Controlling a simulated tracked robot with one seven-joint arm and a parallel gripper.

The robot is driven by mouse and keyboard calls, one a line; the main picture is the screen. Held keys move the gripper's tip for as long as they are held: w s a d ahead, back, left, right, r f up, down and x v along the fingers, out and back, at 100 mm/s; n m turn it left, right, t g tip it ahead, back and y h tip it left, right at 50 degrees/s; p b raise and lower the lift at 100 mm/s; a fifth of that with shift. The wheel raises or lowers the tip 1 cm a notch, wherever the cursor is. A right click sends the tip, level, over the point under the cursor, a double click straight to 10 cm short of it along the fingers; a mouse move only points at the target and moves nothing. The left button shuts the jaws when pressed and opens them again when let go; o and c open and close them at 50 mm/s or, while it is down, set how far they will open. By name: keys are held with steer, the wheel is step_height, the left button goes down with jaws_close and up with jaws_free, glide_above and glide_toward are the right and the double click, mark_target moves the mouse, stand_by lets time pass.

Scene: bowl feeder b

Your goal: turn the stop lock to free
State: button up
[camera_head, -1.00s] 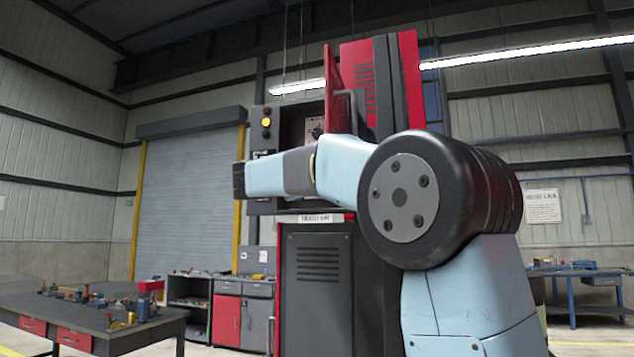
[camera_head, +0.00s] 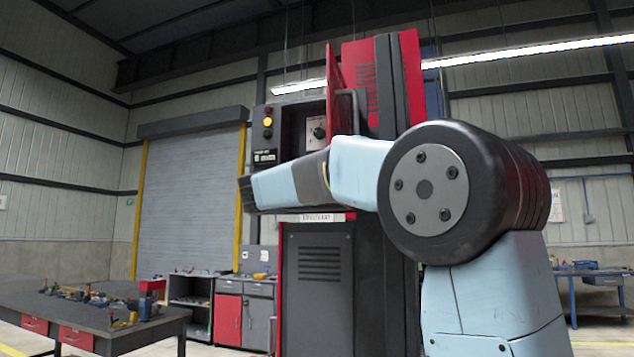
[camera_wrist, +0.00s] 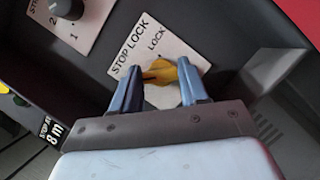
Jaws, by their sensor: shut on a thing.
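The stop lock is a yellow knob (camera_wrist: 160,72) on a white plate (camera_wrist: 135,60) marked "STOP LOCK" and "LOCK" in the wrist view. My gripper (camera_wrist: 158,86) has its two blue fingers on either side of the yellow knob, shut on it. The fingers and knob hide the plate's lower part, so I cannot read any other marking there. In the head view my arm covers the stop lock and my gripper.
A black rotary knob (camera_wrist: 66,8) on a numbered plate is at the upper left of the wrist view; it shows in the head view (camera_head: 319,132) too. Yellow and red buttons (camera_head: 267,122) sit on the panel's left side. A red door (camera_head: 340,88) stands beside the recess.

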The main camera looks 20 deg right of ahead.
steer(key=shift+w+f, duration=0.1)
steer(key=shift+f, duration=0.2)
steer(key=o, duration=0.8)
steer(key=shift+o, duration=1.3)
steer(key=shift+r, duration=0.15)
steer(key=v, duration=1.3)
steer(key=shift+s+a, duration=0.25)
